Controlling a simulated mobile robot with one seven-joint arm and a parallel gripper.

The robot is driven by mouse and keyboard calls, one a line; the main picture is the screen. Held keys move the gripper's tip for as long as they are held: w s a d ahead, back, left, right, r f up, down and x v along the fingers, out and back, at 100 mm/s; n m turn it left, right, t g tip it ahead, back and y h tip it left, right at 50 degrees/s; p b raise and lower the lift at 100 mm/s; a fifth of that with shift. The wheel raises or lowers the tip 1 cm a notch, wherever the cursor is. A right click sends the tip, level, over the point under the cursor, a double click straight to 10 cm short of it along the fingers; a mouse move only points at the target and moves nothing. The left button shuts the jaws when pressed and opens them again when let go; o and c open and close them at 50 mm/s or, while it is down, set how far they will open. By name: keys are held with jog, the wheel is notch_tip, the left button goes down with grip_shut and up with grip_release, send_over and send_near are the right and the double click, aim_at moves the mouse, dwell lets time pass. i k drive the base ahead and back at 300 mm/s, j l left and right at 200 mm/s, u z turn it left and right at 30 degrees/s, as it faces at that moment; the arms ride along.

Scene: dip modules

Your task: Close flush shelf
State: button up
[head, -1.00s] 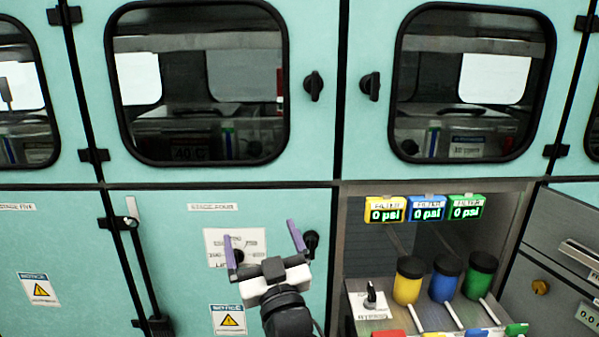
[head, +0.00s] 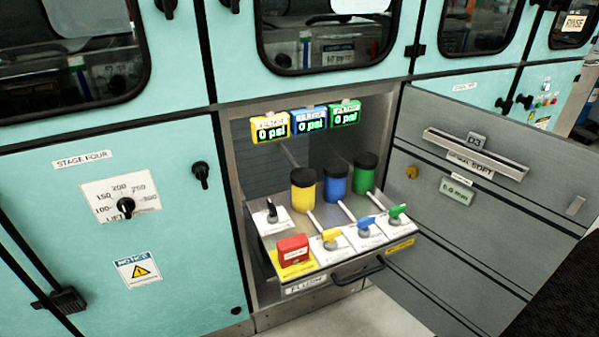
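The flush shelf (head: 318,262) is pulled out of its bay in the teal cabinet, in the middle of the head view. Its front edge carries a dark handle (head: 358,272) and a label partly reading "FLUSH". On it stand yellow (head: 303,191), blue (head: 335,180) and green (head: 364,174) canisters with black lids. A red block (head: 293,249), a black switch (head: 271,211) and yellow, blue and green valves (head: 364,227) sit nearer the front. My gripper is not in view.
An open grey door or panel (head: 440,220) stands to the right of the shelf. Three pressure displays (head: 311,122) reading 0 psi hang above it. A teal panel with a dial (head: 126,207) is at left. Bare floor (head: 345,318) shows below the shelf. A dark shape fills the lower right corner.

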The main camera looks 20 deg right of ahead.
aim_at(333, 217)
jog(key=z, duration=0.95)
